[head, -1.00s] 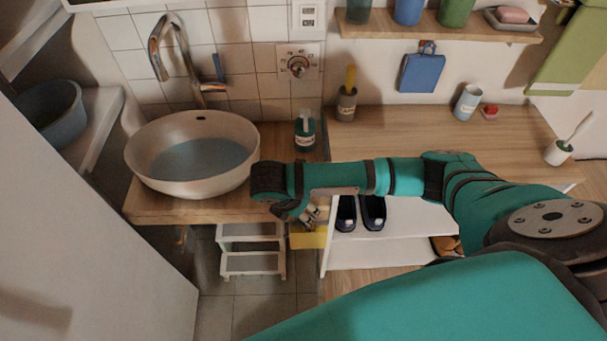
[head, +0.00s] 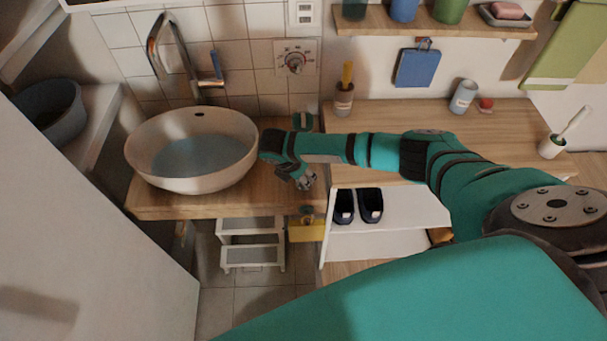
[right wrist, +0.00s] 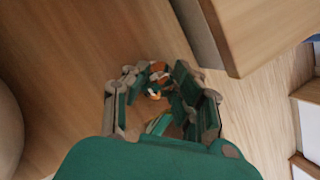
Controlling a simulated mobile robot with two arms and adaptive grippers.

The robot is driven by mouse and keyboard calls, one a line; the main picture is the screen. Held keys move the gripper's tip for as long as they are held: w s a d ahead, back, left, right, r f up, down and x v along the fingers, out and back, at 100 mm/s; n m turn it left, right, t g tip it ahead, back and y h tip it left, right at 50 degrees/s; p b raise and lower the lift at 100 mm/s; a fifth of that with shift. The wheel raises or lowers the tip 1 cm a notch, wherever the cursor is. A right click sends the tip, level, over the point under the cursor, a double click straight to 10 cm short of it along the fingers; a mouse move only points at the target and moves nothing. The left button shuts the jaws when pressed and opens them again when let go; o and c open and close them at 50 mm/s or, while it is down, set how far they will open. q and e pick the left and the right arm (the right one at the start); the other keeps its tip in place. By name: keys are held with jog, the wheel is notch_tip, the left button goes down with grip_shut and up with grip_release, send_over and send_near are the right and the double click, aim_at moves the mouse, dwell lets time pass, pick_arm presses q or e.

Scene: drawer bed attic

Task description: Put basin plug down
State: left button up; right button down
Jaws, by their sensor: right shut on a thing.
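My right gripper (head: 303,182) is above the right end of the wooden washstand top (head: 225,203), right of the basin (head: 193,185). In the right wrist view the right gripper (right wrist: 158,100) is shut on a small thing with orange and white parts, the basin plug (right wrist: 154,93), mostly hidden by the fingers. Wood shows behind it; I cannot tell whether the plug touches it. The basin holds bluish water. My left gripper is not in view.
A soap bottle (head: 303,122) stands partly hidden behind my right arm. A tap (head: 185,60) rises behind the basin. A higher wooden counter (head: 420,120) lies right, with a cup (head: 463,97). A white step stool (head: 250,245) stands below.

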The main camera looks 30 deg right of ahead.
jog(key=c, duration=1.1)
grip_release()
jog(key=shift+f, duration=0.1)
jog(key=v, duration=1.2)
jog(key=shift+b, duration=0.4)
